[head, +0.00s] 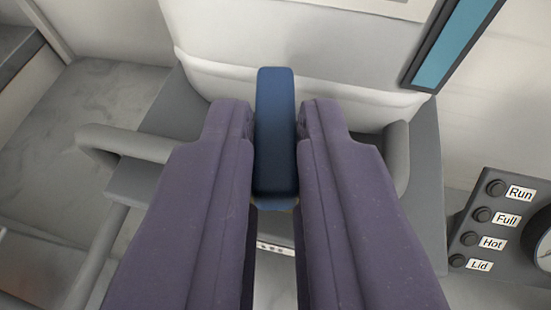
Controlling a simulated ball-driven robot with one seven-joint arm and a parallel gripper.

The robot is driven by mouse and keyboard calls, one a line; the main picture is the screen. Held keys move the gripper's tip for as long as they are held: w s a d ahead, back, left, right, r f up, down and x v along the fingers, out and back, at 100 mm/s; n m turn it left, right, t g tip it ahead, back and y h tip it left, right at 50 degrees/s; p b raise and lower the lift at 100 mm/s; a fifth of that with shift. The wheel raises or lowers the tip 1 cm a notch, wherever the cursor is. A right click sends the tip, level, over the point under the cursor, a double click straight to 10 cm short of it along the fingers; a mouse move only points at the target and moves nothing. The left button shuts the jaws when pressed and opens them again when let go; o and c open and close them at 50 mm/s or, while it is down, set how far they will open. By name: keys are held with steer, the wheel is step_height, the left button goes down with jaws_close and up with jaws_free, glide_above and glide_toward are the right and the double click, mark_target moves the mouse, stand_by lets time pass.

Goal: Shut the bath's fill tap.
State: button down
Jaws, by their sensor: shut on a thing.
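A dark blue bar (275,130) with rounded ends, which looks like the fill tap's lever, stands in the middle of the head view. My gripper (276,140) is shut on it, with one purple finger on each side. The bar points away from me, up the picture. My fingers hide what lies under its near end. A small white label (272,247) with print too small to read shows between the fingers.
A dark panel at the right has lamps marked Run (496,188), Full, Hot and Lid, and a partly cut-off gauge (541,240). A blue strip in a dark frame (457,45) is at the upper right. Grey curved bars (125,140) flank my fingers.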

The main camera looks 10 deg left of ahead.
steer(key=shift+a+r+m+h+p, duration=0.1)
steer(key=shift+a+m+h+p, duration=0.05)
steer(key=shift+m+h+p, duration=0.55)
steer(key=shift+a+r+m+h+p, duration=0.15)
steer(key=shift+m+h+p, duration=0.35)
steer(key=shift+h+p, duration=0.35)
steer(key=shift+f, duration=0.2)
steer(key=c, duration=1.1)
jaws_free()
steer(key=shift+w+f, duration=0.1)
steer(key=shift+w, duration=0.05)
steer(key=p+v, duration=0.1)
steer(key=v, duration=0.7)
steer(key=shift+a+p, duration=0.1)
steer(key=shift+p, duration=0.25)
steer(key=shift+w, duration=0.1)
